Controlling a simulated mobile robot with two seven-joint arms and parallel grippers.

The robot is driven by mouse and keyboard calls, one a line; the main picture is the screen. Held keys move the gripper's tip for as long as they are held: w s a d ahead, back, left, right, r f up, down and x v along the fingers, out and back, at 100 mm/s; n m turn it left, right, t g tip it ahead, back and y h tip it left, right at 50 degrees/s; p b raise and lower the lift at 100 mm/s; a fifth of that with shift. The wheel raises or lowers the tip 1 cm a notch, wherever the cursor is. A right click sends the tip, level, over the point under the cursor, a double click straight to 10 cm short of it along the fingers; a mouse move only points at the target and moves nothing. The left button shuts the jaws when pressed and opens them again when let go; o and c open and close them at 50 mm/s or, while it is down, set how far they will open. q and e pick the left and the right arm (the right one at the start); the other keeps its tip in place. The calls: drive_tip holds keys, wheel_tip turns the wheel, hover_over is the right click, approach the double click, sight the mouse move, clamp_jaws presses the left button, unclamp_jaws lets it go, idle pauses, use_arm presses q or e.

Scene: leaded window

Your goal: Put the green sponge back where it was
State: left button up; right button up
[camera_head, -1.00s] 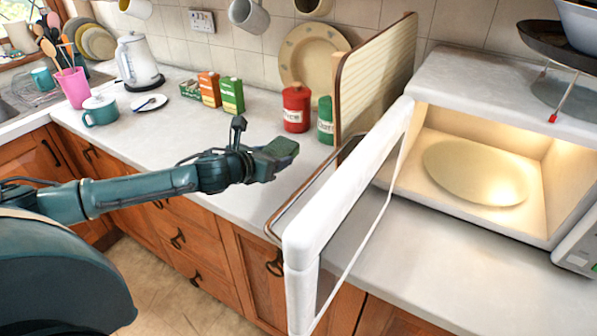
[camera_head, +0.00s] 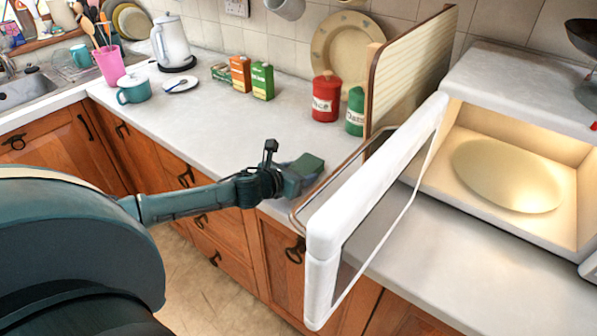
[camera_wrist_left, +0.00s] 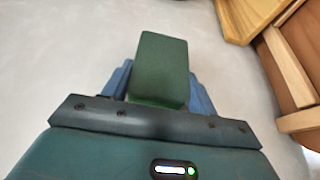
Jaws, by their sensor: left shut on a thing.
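The green sponge (camera_head: 305,166) is a small dark green block held at the tip of my left gripper (camera_head: 298,177). It is above the white counter near its front edge, left of the open microwave door. In the left wrist view the sponge (camera_wrist_left: 160,68) sticks out ahead between the fingers of my left gripper (camera_wrist_left: 158,88), with grey-white counter beyond it. I cannot tell whether the sponge touches the counter. My right gripper is not in view.
The open microwave door (camera_head: 322,230) and a wire rack (camera_head: 300,213) stand close right. A wooden board (camera_head: 415,65), a red canister (camera_head: 326,97) and a green canister (camera_head: 356,110) are behind. The counter's middle (camera_head: 215,125) is clear. A sink (camera_head: 28,90) is far left.

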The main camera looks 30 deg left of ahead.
use_arm(q)
drive_tip(key=shift+f, duration=0.15)
drive_tip(key=o, duration=0.9)
drive_tip(key=shift+r, duration=0.3)
drive_tip(key=shift+s, duration=0.3)
drive_tip(key=b+v, duration=0.1)
drive_tip(key=v, duration=0.9)
drive_tip(key=shift+a, duration=0.1)
drive_tip(key=shift+s+r, duration=0.35)
drive_tip(key=shift+s, duration=0.25)
